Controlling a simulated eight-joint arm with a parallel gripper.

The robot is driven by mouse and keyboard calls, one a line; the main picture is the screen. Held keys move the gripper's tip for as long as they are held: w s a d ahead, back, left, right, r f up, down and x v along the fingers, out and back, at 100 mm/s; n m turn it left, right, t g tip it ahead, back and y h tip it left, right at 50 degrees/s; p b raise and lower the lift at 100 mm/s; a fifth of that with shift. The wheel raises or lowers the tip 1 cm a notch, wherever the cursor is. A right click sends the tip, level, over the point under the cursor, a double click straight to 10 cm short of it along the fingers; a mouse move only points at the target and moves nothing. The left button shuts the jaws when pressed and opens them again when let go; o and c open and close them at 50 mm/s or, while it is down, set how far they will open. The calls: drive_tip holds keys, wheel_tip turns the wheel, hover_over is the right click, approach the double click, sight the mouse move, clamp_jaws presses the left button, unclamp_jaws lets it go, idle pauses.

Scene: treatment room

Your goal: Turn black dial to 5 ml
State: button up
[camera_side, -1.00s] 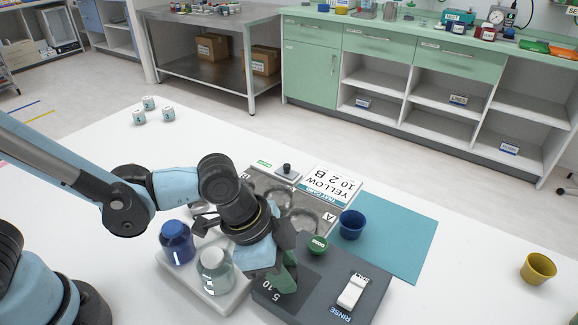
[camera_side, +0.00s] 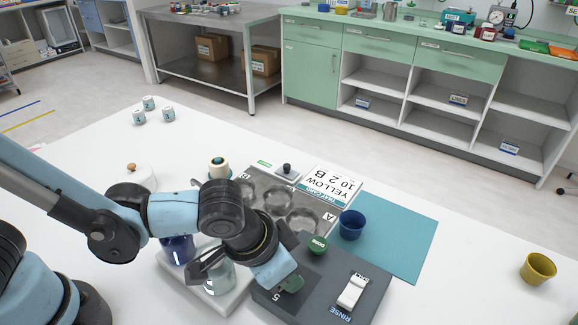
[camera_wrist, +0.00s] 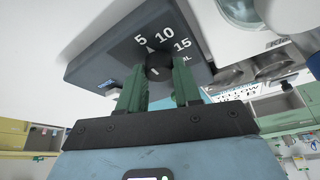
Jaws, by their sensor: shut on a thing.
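The black dial (camera_wrist: 158,64) sits on the dark grey dosing box, which also shows in the side view (camera_side: 366,299). In the wrist view white numbers 5, 10 and 15 run around the dial, with ML beside them. A small white pointer stands by the dial, between the 5 and the 10. My gripper (camera_wrist: 159,74) has its green fingers on either side of the dial, shut on it. In the side view my gripper (camera_side: 290,284) is at the box's left part and hides the dial and most numbers.
A blue bottle (camera_side: 176,249) and a clear jar (camera_side: 217,279) stand close left. A yellow cup (camera_side: 538,268) is far right.

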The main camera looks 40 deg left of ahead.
idle(0.4)
drive_tip(key=o, duration=1)
drive_tip(key=shift+o, duration=0.2)
drive_tip(key=v, duration=1.2)
drive_tip(key=w+a+n+t+y, duration=0.1)
drive_tip(key=w+a+n, duration=0.1)
drive_tip(key=a, duration=0.9)
drive_tip(key=w+a+f+n+t, duration=0.1)
drive_tip(key=w+a+n+t, duration=0.1)
drive_tip(key=a, duration=0.9)
drive_tip(key=shift+w+f+n+y, duration=0.3)
drive_tip(key=shift+w+y, duration=0.1)
drive_tip(key=shift+w, duration=0.4)
